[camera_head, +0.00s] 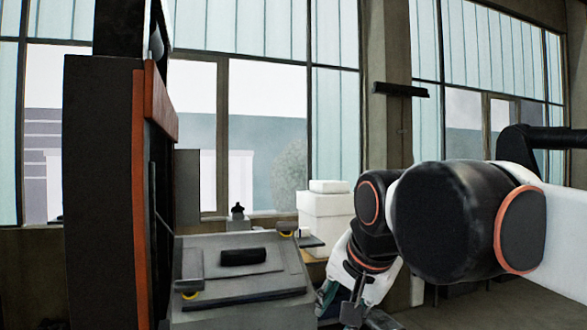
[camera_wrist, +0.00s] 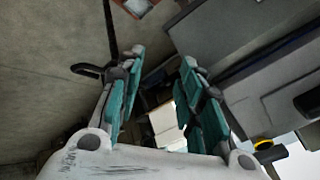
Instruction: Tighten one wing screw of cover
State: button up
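The grey cover (camera_head: 275,275) with a black handle (camera_head: 243,257) lies at the lower middle of the head view. A small dark fitting with a yellow ring, which looks like a wing screw (camera_head: 287,230), sits at its far right corner. Another (camera_head: 190,293) sits at its near left. In the wrist view the cover (camera_wrist: 255,80) is at the right, with one yellow-ringed wing screw (camera_wrist: 264,147) at the lower right, outside the fingers. My gripper (camera_wrist: 162,58) has its teal fingers apart and nothing between them. In the head view it is partly hidden beside the cover's right side.
A tall dark cabinet-like block with an orange edge (camera_head: 139,190) stands left of the cover. White boxes (camera_head: 325,212) stand behind my arm. A dark hooked rod (camera_wrist: 88,71) shows left of the fingers in the wrist view. Windows line the back wall.

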jog(key=w+a+r+n+p, duration=0.1)
jog(key=w+a+r+n, duration=0.1)
jog(key=r+n, duration=0.3)
jog(key=w+a+r+n+p, duration=0.1)
jog(key=w+a+r+n, duration=0.2)
jog(key=n, duration=1)
jog(key=w+a+r+n+p, duration=0.2)
jog(key=r+n, duration=0.6)
jog(key=n, duration=0.2)
jog(key=shift+w+a+r+y, duration=0.15)
jog(key=shift+a+y, duration=0.15)
jog(key=shift+y, duration=0.1)
jog(key=shift+w+a+f, duration=0.1)
jog(key=shift+w+f, duration=0.25)
jog(key=shift+f, duration=0.05)
jog(key=shift+w+f, duration=0.1)
jog(key=shift+f, duration=0.05)
dwell(0.3)
